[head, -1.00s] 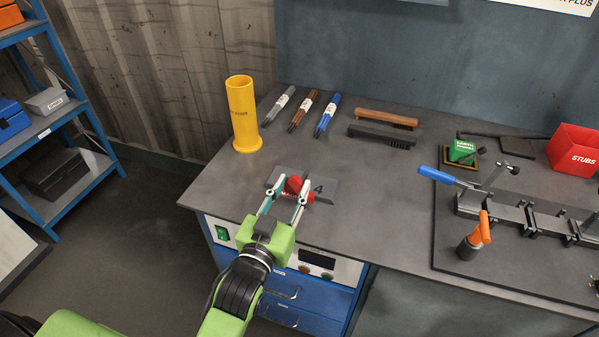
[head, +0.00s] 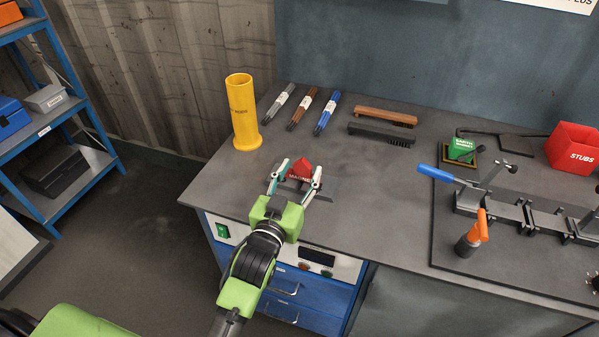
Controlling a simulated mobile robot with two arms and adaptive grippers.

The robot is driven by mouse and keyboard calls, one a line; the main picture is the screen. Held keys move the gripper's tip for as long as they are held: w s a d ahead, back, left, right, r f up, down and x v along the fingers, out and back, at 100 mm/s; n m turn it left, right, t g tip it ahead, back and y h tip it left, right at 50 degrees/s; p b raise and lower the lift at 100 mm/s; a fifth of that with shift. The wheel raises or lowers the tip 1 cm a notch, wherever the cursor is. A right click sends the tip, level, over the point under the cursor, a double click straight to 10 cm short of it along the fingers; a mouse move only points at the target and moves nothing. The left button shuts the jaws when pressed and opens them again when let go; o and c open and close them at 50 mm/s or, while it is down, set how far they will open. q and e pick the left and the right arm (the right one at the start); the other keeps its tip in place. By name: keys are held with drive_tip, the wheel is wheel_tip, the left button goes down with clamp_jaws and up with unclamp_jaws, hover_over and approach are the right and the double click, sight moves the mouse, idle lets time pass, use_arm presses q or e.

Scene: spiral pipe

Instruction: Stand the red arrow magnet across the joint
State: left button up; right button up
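The red arrow magnet (head: 302,168) is at the front left of the bench, over a grey plate (head: 331,187). My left gripper (head: 301,168) is over the same plate. Its two fingers are spread, one on each side of the magnet, with small gaps that seem to remain. Whether the magnet touches the plate is hard to tell. The clamp fixture (head: 520,213) with dark clamps stands on a board at the right; the joint itself cannot be made out. My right gripper is not in view.
Two brushes (head: 384,117) lie at the back. The bench middle is clear.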

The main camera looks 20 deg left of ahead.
use_arm(q)
drive_tip(key=shift+s+r, duration=0.1)
drive_tip(key=s+b, duration=0.1)
drive_tip(key=s, duration=1.1)
drive_tip(key=shift+a, duration=0.15)
